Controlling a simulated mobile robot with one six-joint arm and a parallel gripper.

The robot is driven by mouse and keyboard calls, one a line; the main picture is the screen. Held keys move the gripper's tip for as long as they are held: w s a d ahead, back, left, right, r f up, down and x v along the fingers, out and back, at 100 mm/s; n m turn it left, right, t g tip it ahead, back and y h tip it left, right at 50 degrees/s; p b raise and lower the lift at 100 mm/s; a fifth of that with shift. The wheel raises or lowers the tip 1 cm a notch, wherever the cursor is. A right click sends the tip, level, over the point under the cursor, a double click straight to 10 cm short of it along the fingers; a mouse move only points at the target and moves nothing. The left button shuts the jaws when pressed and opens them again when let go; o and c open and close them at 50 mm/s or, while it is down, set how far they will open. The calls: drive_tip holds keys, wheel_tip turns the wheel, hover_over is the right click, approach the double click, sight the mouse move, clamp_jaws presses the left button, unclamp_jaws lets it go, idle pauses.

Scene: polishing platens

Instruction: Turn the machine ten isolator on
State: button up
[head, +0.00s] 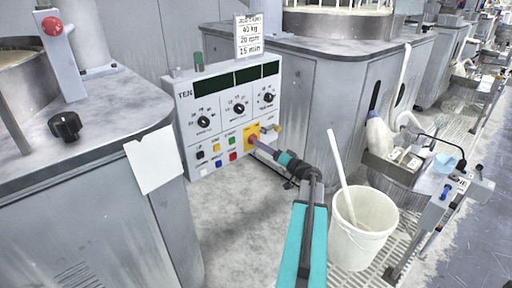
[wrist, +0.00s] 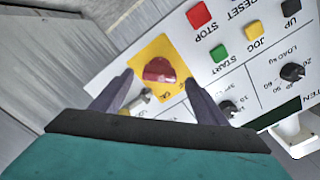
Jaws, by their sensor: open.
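The machine ten control panel (head: 225,95) is a white box marked "TEN" at the centre of the head view. Its isolator is a red knob (wrist: 159,71) on a yellow plate (wrist: 150,52), low on the panel's right side. In the head view my gripper hides most of the knob, and the yellow plate (head: 249,130) shows around it. My gripper (head: 256,141) reaches the panel there. In the wrist view my open fingers (wrist: 159,77) stand on either side of the red knob, with gaps visible. The lettering by the knob is too small to read, so its position is unclear.
Coloured buttons (head: 232,156) and black dials (head: 239,109) lie left of and above the isolator. A small brass-coloured piece (head: 276,128) sticks out beside it. A white bucket (head: 362,225) with a stick stands right of my arm. A paper sheet (head: 154,160) hangs at left.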

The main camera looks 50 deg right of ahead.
drive_tip(key=shift+w+d, duration=0.2)
drive_tip(key=shift+w, duration=2.35)
